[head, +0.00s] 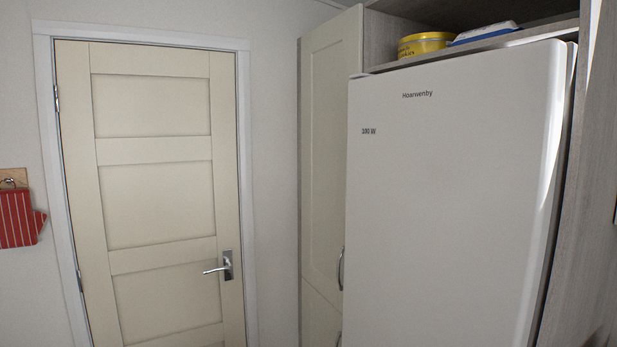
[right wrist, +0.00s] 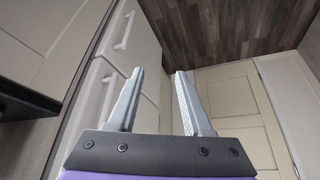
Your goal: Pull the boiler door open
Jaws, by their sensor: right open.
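No label marks a boiler door. In the head view a tall, narrow cream cupboard door (head: 322,150) stands shut between the room door and the fridge. It has a curved metal handle (head: 340,268) low on its right edge. A lower cupboard front is below it, with part of another handle at the picture's bottom. My right gripper (right wrist: 158,82) shows only in the right wrist view; its two grey fingers are apart with nothing between them. It touches no handle that I can see. My left gripper is in neither view.
A white fridge (head: 445,200) stands right of the cupboard, with a yellow tin (head: 425,44) above it. The cream room door (head: 155,200) is shut; its lever handle (head: 222,267) sticks out. White fronts with handles (right wrist: 125,30) and brown wooden floor (right wrist: 235,30) show in the wrist view.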

